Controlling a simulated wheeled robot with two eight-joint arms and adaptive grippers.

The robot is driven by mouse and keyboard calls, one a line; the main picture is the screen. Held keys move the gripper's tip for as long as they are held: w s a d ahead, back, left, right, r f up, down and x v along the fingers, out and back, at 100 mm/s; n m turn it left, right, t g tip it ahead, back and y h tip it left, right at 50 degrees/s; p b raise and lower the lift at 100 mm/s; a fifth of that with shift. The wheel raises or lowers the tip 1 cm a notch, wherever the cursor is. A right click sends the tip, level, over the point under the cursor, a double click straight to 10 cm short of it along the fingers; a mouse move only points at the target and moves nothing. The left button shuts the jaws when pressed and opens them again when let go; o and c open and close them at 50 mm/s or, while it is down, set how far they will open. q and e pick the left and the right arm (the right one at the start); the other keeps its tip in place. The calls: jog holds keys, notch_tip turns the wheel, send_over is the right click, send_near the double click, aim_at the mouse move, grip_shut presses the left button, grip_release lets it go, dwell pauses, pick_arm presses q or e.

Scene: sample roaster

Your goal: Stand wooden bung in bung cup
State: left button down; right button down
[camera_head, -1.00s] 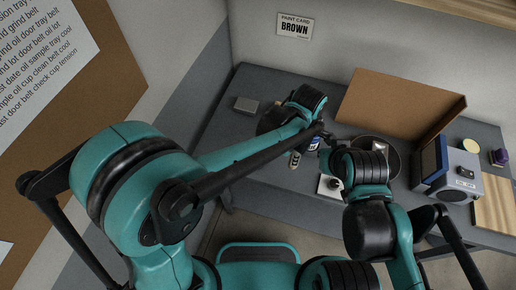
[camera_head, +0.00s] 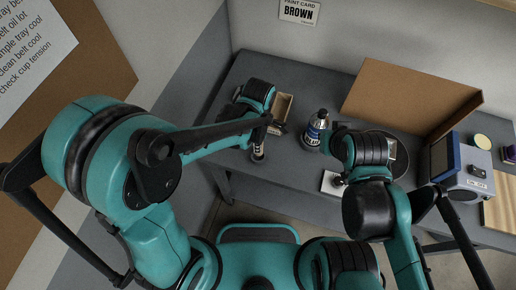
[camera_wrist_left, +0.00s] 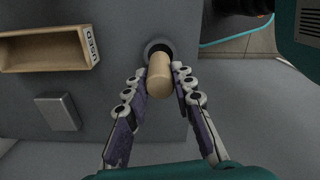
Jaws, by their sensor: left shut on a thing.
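In the left wrist view, my left gripper (camera_wrist_left: 160,82) is shut on the wooden bung (camera_wrist_left: 159,70), a plain tan cylinder held between the two fingertips. The bung cup (camera_wrist_left: 148,48) shows as a dark round ring just beyond the bung. The bung's far end overlaps the cup's opening in the picture; I cannot tell whether it is inside or above it. In the head view my left gripper (camera_head: 258,151) is near the table's front left part, and I cannot make out the bung or cup there. My right gripper (camera_head: 330,137) is mostly hidden by its own arm.
A wooden tray (camera_head: 284,105) marked USED stands near the left gripper; the left wrist view shows it (camera_wrist_left: 40,50) beside a grey block (camera_wrist_left: 58,111). A dark bottle (camera_head: 315,130) stands right of the gripper. A cardboard box (camera_head: 405,98) and blue-grey device (camera_head: 465,172) are farther right.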

pick_arm(q)
jog(key=shift+a+f, duration=0.1)
jog(key=shift+f, duration=0.15)
notch_tip(320, 180, down, 4)
jog(key=shift+r+b, duration=0.15)
jog(key=shift+b, duration=0.55)
jog(key=shift+r, duration=0.1)
jog(key=c, duration=1.3)
grip_release()
jog(key=shift+f, duration=0.2)
jog(key=shift+r, duration=0.15)
